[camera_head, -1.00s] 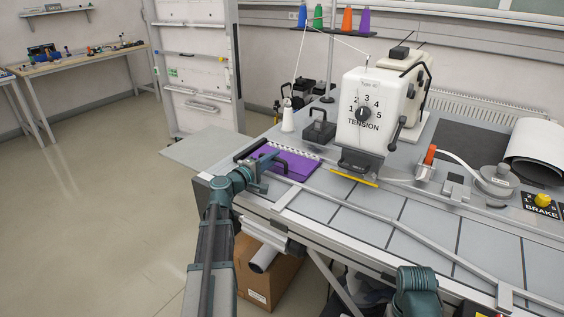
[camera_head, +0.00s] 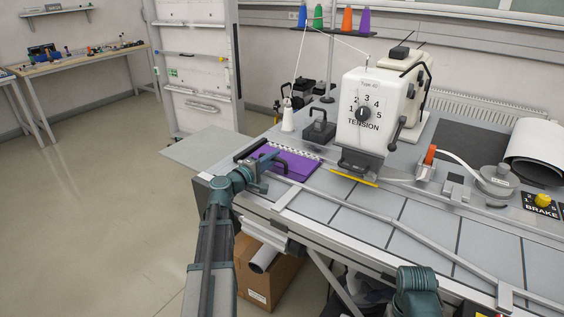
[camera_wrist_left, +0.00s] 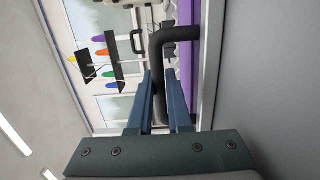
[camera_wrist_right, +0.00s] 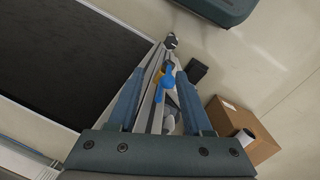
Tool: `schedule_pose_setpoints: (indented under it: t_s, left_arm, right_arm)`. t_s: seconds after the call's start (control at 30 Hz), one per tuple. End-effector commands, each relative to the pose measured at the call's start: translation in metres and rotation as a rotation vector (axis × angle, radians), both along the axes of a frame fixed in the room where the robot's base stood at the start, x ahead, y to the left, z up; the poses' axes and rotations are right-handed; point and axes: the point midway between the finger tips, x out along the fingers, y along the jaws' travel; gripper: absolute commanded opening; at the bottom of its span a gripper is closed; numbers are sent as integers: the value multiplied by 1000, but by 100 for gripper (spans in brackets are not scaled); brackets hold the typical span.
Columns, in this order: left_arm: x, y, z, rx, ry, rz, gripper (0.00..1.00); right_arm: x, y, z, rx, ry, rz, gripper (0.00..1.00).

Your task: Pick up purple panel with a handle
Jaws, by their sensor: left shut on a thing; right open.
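The purple panel (camera_head: 300,168) lies flat on the left end of the grey table, beside a white toothed strip. Its dark handle (camera_head: 280,164) stands up near the panel's left part. My left gripper (camera_head: 266,160) is at the handle. In the left wrist view the fingers (camera_wrist_left: 160,100) are shut on the black handle (camera_wrist_left: 165,50), with the purple panel (camera_wrist_left: 186,80) to the right of it. My right gripper (camera_wrist_right: 165,100) is open and empty, and only its arm shows at the bottom of the head view.
A white sewing machine (camera_head: 362,112) with a tension dial stands right of the panel. A thread cone (camera_head: 288,118) and a dark handled block (camera_head: 319,128) stand behind it. A yellow strip (camera_head: 354,178) lies to the right. A cardboard box (camera_head: 262,278) is under the table.

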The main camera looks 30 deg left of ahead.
Motion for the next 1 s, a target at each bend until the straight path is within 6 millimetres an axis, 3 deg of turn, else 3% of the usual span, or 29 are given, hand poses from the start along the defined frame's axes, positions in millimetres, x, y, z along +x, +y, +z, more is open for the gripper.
schedule_pose_setpoints:
  t_s: [0.27,0.47,1.0]
  left_arm:
    - [-1,0,1,0,1,0,0]
    - [-1,0,14,0,0,0,0]
    - [0,0,91,0,0,0,0]
  right_arm:
    - [0,0,1,0,0,0,50]
    - [0,0,14,0,0,0,50]
    - [0,0,91,0,0,-1,50]
